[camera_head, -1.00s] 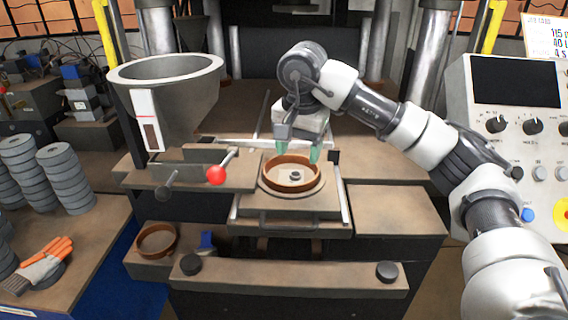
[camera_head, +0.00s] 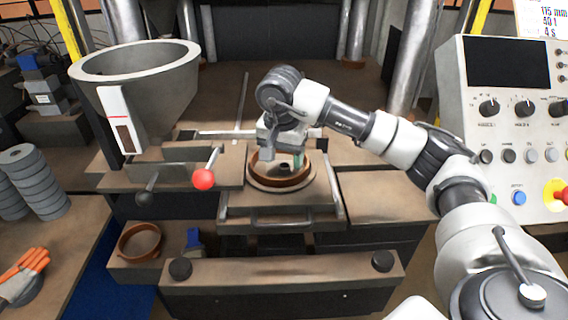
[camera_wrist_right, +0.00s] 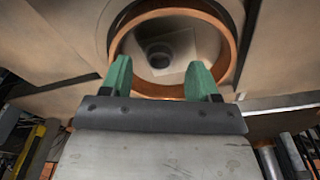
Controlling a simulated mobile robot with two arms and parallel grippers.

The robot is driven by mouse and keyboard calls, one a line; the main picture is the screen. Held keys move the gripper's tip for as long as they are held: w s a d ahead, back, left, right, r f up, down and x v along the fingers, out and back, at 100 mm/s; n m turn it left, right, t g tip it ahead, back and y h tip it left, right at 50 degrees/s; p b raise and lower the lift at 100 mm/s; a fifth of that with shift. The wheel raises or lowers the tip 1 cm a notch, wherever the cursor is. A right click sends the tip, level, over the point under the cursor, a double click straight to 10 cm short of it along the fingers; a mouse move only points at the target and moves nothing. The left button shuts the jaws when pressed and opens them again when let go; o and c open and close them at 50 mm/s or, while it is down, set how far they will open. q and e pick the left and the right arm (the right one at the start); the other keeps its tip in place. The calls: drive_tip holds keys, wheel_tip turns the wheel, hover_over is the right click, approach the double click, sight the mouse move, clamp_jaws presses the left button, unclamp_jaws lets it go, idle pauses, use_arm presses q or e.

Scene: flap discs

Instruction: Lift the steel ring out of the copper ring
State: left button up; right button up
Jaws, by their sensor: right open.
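The copper ring (camera_head: 282,182) lies on the round plate of the press slide. It shows large in the right wrist view (camera_wrist_right: 233,50). The small dark grey steel ring (camera_head: 285,166) stands at its middle, apart from the copper wall. In the right wrist view the steel ring (camera_wrist_right: 160,56) lies beyond and between the fingertips. My right gripper (camera_head: 282,158) is open and empty, over the back part of the copper ring. Its green fingers (camera_wrist_right: 160,75) stand on either side of the steel ring's line, with a gap. My left gripper is not in view.
A grey hopper (camera_head: 140,85) and a red-knobbed lever (camera_head: 204,179) stand left of the rings. Another copper-coloured ring (camera_head: 140,240) lies in a front-left tray. Disc stacks (camera_head: 35,180) and an orange glove (camera_head: 25,270) are at far left, a control panel (camera_head: 515,130) at right.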

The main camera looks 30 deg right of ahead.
drive_tip(key=shift+f, duration=0.55)
drive_tip(key=shift+d+f, duration=0.15)
drive_tip(key=shift+f, duration=0.2)
drive_tip(key=shift+w+f, duration=0.1)
drive_tip(key=shift+f, duration=0.05)
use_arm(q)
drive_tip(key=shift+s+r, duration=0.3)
use_arm(e)
drive_tip(key=c, duration=1)
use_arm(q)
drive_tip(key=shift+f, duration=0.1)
